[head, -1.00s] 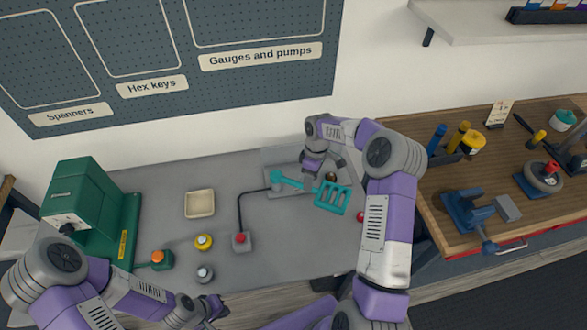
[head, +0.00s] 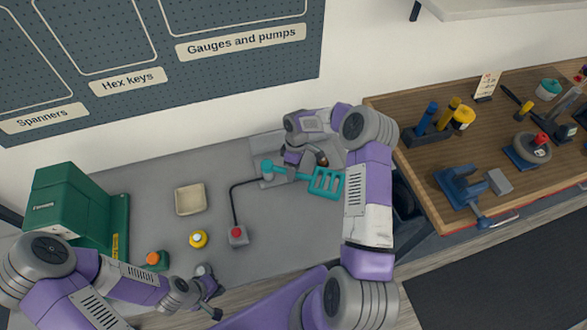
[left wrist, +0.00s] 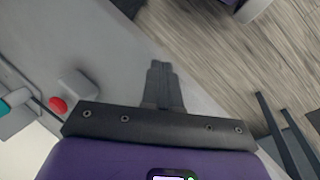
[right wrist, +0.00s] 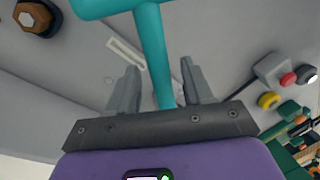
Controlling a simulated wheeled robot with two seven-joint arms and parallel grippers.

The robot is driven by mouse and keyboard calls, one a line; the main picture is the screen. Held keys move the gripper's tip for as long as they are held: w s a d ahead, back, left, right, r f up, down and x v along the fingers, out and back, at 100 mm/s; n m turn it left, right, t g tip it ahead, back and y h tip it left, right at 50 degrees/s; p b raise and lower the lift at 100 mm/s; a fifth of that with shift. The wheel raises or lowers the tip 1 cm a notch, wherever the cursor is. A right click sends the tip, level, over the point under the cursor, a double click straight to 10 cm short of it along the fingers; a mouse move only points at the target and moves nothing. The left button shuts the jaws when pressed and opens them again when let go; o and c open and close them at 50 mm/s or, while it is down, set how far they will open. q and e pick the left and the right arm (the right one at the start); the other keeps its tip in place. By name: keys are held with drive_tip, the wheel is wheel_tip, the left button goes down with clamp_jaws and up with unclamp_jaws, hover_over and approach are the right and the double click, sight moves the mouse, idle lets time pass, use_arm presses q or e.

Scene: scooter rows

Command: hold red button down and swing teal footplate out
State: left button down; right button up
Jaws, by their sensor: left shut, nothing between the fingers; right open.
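The teal footplate (head: 327,182) is a slotted plate on a teal arm that runs left to a round pivot end, over a grey base on the bench. My right gripper (head: 293,165) is at this arm. In the right wrist view its open fingers (right wrist: 157,82) stand either side of the teal bar (right wrist: 152,45); contact cannot be told. The red button (head: 237,232) sits on a small grey box with a dark cable. It also shows in the left wrist view (left wrist: 58,104). My left gripper (head: 214,311) is shut and empty near the bench's front edge, apart from the button.
A beige tray (head: 189,199) and green machine (head: 68,205) are further left. A wooden bench (head: 420,160) stands right.

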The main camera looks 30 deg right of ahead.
clamp_jaws()
idle(0.3)
